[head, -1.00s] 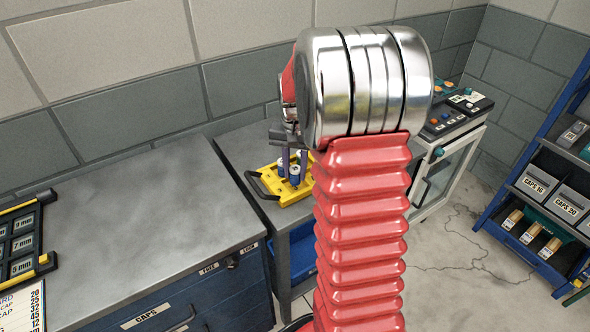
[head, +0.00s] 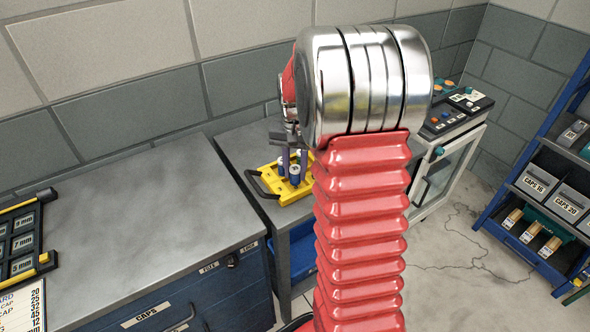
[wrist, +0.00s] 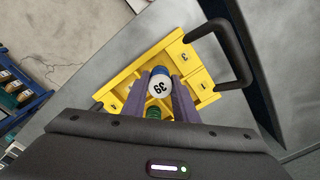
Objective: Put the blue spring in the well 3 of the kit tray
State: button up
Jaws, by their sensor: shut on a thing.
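The yellow kit tray (head: 268,183) stands on the grey bench, with its black handle at the left; it also shows in the wrist view (wrist: 130,76). My gripper (wrist: 164,83) is over the tray, its two fingers pointing down. It is shut on the blue spring (wrist: 161,70), whose white end marked 39 faces the wrist camera. In the head view, blue parts (head: 295,179) show at the fingertips. The spring's lower end is hidden, so I cannot tell whether it touches a well. A green piece (wrist: 153,112) sits near the fingers, partly hidden.
A machine with a control panel (head: 452,115) stands behind my arm. A blue shelf with caps boxes (head: 537,183) is at the right. The floor between is clear.

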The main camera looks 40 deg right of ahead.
jog(key=shift+f, duration=0.4)
dwell(0.4)
jog(key=o, duration=1.1)
jog(key=c, duration=0.3)
jog(key=shift+r, duration=0.85)
jog(key=shift+r, duration=2.9)
